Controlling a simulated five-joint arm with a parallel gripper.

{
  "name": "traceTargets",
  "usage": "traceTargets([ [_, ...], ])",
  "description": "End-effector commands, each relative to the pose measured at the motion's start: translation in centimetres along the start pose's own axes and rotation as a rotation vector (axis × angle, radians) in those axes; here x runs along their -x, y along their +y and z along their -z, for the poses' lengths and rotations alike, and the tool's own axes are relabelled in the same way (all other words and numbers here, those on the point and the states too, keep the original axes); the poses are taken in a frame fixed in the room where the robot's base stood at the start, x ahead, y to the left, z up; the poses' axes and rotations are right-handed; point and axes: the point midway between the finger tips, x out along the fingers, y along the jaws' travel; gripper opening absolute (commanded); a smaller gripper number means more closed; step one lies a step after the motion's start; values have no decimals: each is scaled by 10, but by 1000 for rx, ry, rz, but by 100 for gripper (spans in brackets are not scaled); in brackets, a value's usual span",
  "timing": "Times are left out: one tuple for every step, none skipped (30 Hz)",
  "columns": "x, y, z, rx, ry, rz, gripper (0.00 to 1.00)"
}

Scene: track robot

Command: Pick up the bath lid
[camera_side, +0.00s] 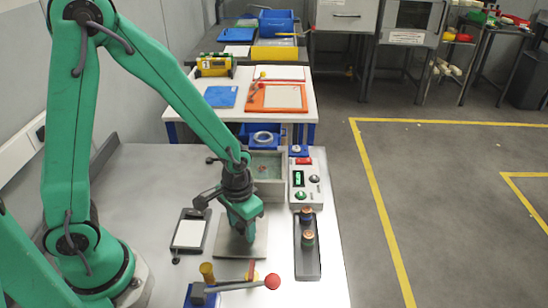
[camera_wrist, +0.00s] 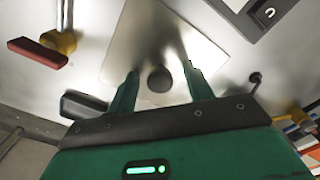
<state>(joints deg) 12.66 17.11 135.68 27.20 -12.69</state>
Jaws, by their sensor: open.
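The bath lid appears to be the flat square metal plate (camera_side: 228,247) lying on the white bench below my gripper. It also shows in the wrist view (camera_wrist: 128,45), with a round dark knob (camera_wrist: 159,79) on it. My gripper (camera_side: 249,238) points down over the plate, and its fingers hide the knob in the side view. In the wrist view my gripper (camera_wrist: 164,72) is open, with one green finger on each side of the knob and gaps on both sides. I cannot tell how far the fingertips are above the plate.
A grey open box (camera_side: 267,192), perhaps the bath, stands behind the plate. A control box (camera_side: 306,184) and a dark tray (camera_side: 307,262) with two small bottles stand right. A dark-framed white pad (camera_side: 189,233) lies left. A lever with a red ball (camera_side: 272,281) stands in front.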

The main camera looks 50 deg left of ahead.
Motion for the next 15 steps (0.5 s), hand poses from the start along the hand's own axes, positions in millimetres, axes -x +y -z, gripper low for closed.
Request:
traceTargets([
  [-1, 0, 0, 0, 0, 0, 51],
  [-1, 0, 0, 0, 0, 0, 51],
  [-1, 0, 0, 0, 0, 0, 51],
  [-1, 0, 0, 0, 0, 0, 51],
  [-1, 0, 0, 0, 0, 0, 51],
  [-1, 0, 0, 0, 0, 0, 51],
  [-1, 0, 0, 0, 0, 0, 51],
  [-1, 0, 0, 0, 0, 0, 51],
  [-1, 0, 0, 0, 0, 0, 51],
  [-1, 0, 0, 0, 0, 0, 51],
  [0, 0, 0, 0, 0, 0, 51],
  [0, 0, 0, 0, 0, 0, 51],
  [0, 0, 0, 0, 0, 0, 51],
  [0, 0, 0, 0, 0, 0, 51],
  [0, 0, 0, 0, 0, 0, 49],
])
